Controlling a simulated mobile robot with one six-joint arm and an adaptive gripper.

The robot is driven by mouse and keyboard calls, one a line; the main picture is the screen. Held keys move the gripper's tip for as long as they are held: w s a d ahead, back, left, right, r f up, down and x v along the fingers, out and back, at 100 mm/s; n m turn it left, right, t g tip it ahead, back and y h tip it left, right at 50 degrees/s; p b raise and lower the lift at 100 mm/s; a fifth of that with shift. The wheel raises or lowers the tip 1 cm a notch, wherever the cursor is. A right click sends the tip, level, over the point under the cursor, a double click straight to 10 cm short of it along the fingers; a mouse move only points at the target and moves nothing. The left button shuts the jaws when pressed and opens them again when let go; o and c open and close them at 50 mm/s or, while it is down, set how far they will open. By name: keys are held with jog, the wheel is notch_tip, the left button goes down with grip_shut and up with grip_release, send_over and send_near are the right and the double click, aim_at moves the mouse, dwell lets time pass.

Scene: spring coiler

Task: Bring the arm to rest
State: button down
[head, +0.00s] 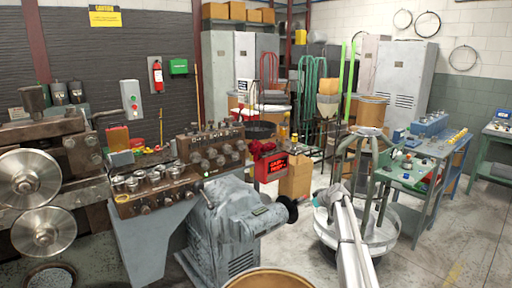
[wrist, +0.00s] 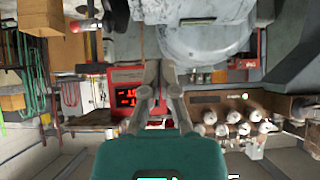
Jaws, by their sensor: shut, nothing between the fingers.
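My arm (head: 352,245), pale grey, reaches in from the bottom right of the head view. Its far end is near the round base of a metal stand. My gripper shows in the wrist view (wrist: 160,68), with grey fingers drawn together above a teal body. The fingers are shut with nothing between them. In the head view the fingertips are too small to make out. The wrist view appears upside down, with a red display box (wrist: 125,92) behind the fingers.
The grey coiler machine (head: 228,230) stands left of my arm. The round metal stand (head: 322,232) is close beside the arm. A blue-grey workbench (head: 412,185) holds small parts to the right. Open floor (head: 470,235) lies at the lower right.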

jog(key=s+a+m+g+h+p, duration=0.2)
jog(key=s, duration=1.3)
jog(key=s+a+r+m+g+h+p, duration=0.1)
jog(key=s+a+m+g+h+p, duration=0.1)
jog(key=s, duration=1.4)
jog(key=s+a+r+m+g+h+p, duration=0.1)
jog(key=s+a+m+g+h+p, duration=0.1)
jog(key=s, duration=1.4)
jog(key=shift+a+m+g+p, duration=0.25)
jog(key=shift+m+g+p, duration=0.6)
jog(key=shift+p, duration=0.4)
jog(key=shift+w, duration=0.1)
